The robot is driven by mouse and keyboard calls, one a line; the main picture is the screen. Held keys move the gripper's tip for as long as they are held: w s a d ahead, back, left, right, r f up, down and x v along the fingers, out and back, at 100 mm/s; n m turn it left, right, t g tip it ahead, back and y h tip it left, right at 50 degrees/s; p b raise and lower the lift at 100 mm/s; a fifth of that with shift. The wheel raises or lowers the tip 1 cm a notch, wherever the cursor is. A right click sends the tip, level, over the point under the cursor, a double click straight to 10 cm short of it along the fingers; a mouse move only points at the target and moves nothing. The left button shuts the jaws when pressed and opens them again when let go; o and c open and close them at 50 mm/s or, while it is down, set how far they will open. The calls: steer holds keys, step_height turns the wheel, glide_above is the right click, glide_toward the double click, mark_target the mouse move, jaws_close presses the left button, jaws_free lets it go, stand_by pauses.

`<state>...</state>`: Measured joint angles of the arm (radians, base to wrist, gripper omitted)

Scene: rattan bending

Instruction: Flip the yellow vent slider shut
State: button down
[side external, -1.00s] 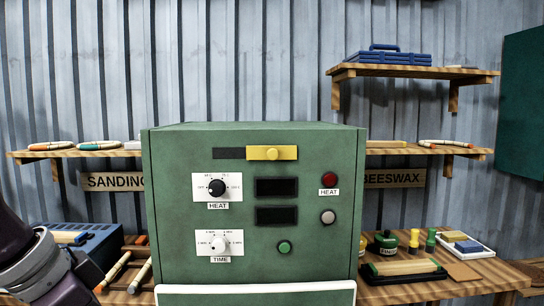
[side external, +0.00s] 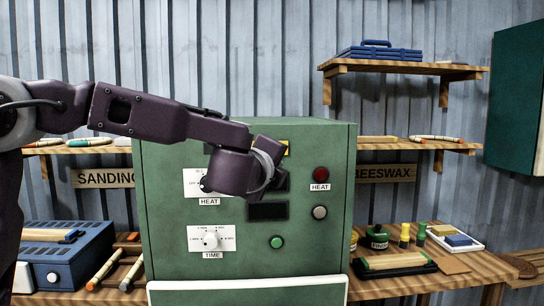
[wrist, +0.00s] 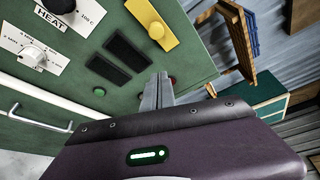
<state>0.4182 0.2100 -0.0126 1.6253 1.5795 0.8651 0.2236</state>
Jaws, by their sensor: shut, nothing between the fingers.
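The yellow vent slider (wrist: 152,24) with its round knob is on the green oven front (wrist: 190,62), at the top of the wrist view. In the side external view only a sliver of the yellow slider (side external: 287,147) shows past my arm; the rest, and the slot beside it, are hidden. My gripper (wrist: 160,80) is shut and empty. In the wrist view its fingertips are below the slider, near the red button (wrist: 173,80), apart from the slider. In the side external view the fingers are hidden behind my wrist.
The panel carries a heat knob (wrist: 60,4), a time knob (side external: 210,239), dark displays (wrist: 128,51) and a green button (side external: 277,242). Benches with tools and jars (side external: 377,238) flank the oven.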

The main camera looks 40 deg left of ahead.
steer(key=shift+w+d+r, duration=0.1)
steer(key=shift+w+d, duration=0.1)
steer(key=shift+w, duration=0.05)
steer(key=x, duration=1)
steer(key=shift+a+r, duration=0.15)
steer(key=shift+a, duration=0.1)
steer(key=shift+s+a+r, duration=0.45)
steer(key=shift+s+a, duration=0.1)
steer(key=shift+s, duration=0.05)
steer(key=shift+s+a+r, duration=0.4)
steer(key=shift+s+a, duration=0.15)
steer(key=shift+s, duration=0.1)
steer(key=shift+a, duration=0.1)
steer(key=s+a, duration=0.6)
steer(key=shift+s+a, duration=0.35)
steer(key=shift+s, duration=0.05)
steer(key=shift+a, duration=0.1)
